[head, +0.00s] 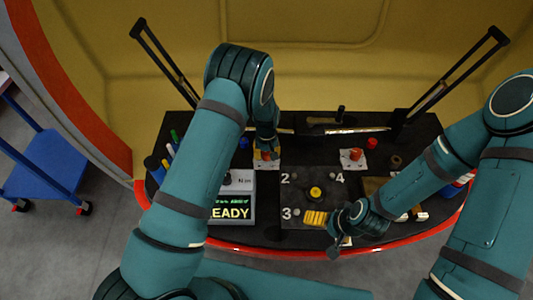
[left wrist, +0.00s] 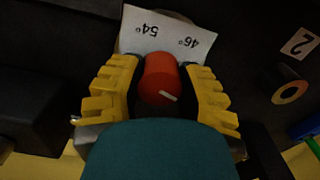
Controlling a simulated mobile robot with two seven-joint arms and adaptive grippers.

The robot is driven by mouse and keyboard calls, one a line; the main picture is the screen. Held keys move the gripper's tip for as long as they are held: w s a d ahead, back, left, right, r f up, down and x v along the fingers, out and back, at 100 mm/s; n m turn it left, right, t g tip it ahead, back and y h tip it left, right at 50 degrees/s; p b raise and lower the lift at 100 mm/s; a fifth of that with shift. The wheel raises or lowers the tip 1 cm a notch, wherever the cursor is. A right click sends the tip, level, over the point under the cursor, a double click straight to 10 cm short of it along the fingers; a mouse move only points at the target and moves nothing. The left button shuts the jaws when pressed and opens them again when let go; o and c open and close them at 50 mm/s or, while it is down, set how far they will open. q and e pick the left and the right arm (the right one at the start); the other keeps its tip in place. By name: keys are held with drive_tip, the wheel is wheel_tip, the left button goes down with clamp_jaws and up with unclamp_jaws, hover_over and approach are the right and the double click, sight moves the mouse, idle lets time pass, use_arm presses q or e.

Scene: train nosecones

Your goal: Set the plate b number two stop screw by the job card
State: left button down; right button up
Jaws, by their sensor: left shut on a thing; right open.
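My left gripper (left wrist: 160,92) has its yellow fingers on both sides of a red knob (left wrist: 161,78) with a white mark and is shut on it. Behind the knob, a white scale card (left wrist: 140,28) reads 54° and 46°, upside down. In the head view, my left gripper (head: 267,152) is over the left white plate (head: 268,165), mostly hiding it. A second red knob (head: 356,153) sits on the right white plate (head: 345,166).
The numbered panel shows 2, 3 and 4 around a yellow knob (head: 315,192). A meter (head: 231,212) marked N m shows READY. Coloured pens (head: 172,137) stand at the left edge.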

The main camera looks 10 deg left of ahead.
use_arm(q)
drive_tip(key=shift+s+f, duration=0.1)
idle(0.4)
drive_tip(key=c, duration=0.5)
unclamp_jaws()
drive_tip(key=shift+r, duration=0.45)
wheel_tip(320, 180, up, 11)
drive_tip(key=shift+d, duration=0.1)
